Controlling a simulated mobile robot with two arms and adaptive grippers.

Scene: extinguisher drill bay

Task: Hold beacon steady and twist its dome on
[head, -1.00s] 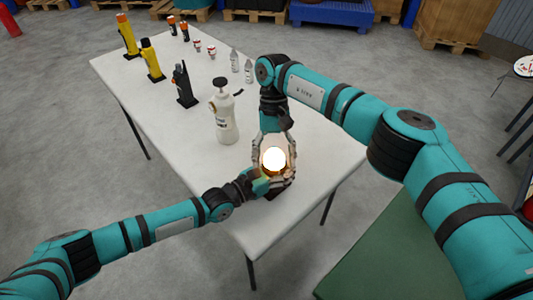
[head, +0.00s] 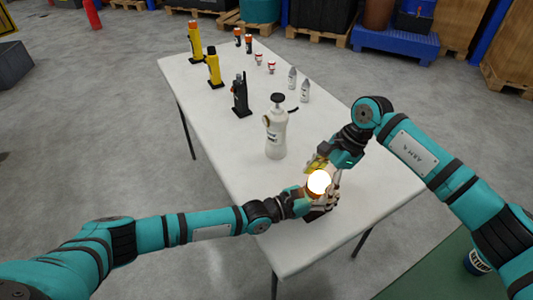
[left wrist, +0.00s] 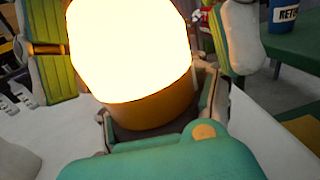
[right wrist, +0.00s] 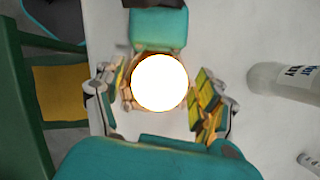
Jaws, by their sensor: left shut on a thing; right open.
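The beacon has a glowing white dome (head: 319,182) above an orange body (left wrist: 150,108). It stands upright near the front end of the white table. In the left wrist view, padded fingers flank the dome.
A white bottle (head: 276,135) stands just behind the beacon on the white table (head: 215,125). Farther back are a black radio (head: 240,97), yellow torches (head: 213,68) and small grey bottles (head: 305,92). A green table (head: 428,272) with a blue cup (head: 478,262) is at right.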

